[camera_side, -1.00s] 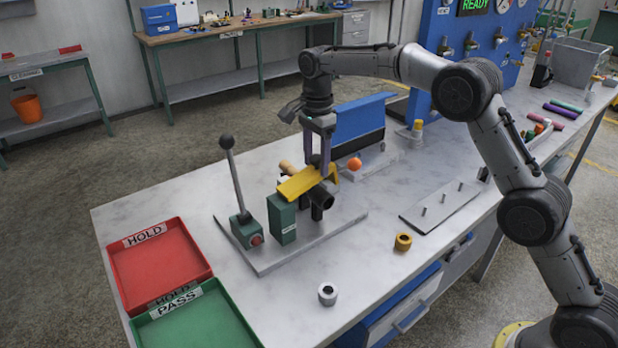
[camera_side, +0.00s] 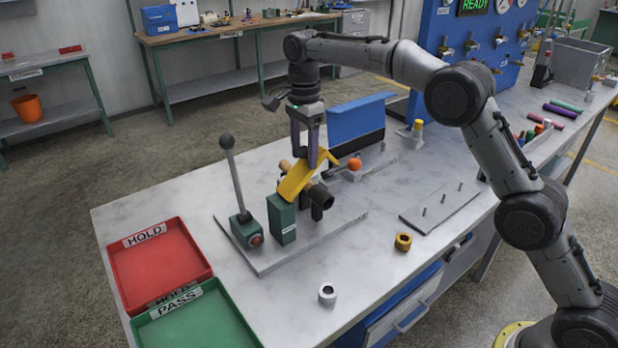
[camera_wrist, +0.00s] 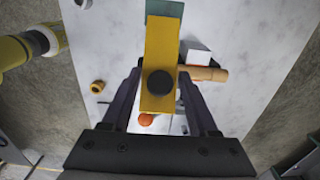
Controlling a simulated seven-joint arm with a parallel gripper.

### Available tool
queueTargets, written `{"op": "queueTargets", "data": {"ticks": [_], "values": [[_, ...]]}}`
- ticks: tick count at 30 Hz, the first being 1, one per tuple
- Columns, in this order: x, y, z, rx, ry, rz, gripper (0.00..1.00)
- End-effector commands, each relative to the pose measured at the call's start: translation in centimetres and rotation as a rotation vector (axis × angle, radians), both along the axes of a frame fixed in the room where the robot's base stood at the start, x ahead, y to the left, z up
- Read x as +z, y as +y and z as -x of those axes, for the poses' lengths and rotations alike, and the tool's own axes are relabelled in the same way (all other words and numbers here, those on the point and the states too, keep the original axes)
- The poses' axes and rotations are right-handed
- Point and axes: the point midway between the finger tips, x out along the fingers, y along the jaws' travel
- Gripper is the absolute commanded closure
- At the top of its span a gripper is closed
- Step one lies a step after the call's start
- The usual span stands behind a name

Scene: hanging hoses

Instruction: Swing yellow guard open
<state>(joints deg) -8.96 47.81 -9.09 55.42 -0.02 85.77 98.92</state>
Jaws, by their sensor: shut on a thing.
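The yellow guard (camera_side: 297,179) is a flat plate joined to the green block (camera_side: 282,218) on the fixture. It is tilted, its end by my gripper higher than its end at the block. In the wrist view the guard (camera_wrist: 162,48) runs between my fingers, with a round black knob (camera_wrist: 158,83) on it. My gripper (camera_side: 313,160) is shut on the guard near its raised end; it also shows in the wrist view (camera_wrist: 160,88). Whether the fingertips press on the knob or the plate edges, I cannot tell. A dark pipe piece (camera_side: 321,196) lies below the guard.
A black-knobbed lever (camera_side: 234,180) stands left of the guard. An orange ball (camera_side: 355,164) and a blue-topped block (camera_side: 357,122) are close behind on the right. Red (camera_side: 206,274) and green (camera_side: 258,330) trays lie at front left. Loose rings lie on clear table at front.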

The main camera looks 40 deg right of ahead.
Motion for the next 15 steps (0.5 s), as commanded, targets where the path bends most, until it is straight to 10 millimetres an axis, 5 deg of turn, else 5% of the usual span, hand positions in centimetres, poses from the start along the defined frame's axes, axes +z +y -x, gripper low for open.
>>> {"op": "queueTargets", "data": {"ticks": [14, 15], "values": [[0.6, 2.0, 0.0, 0.005, 0.0, -0.006, 0.71], [0.7, 2.2, 0.0, 0.004, 0.001, -0.006, 0.94]]}}
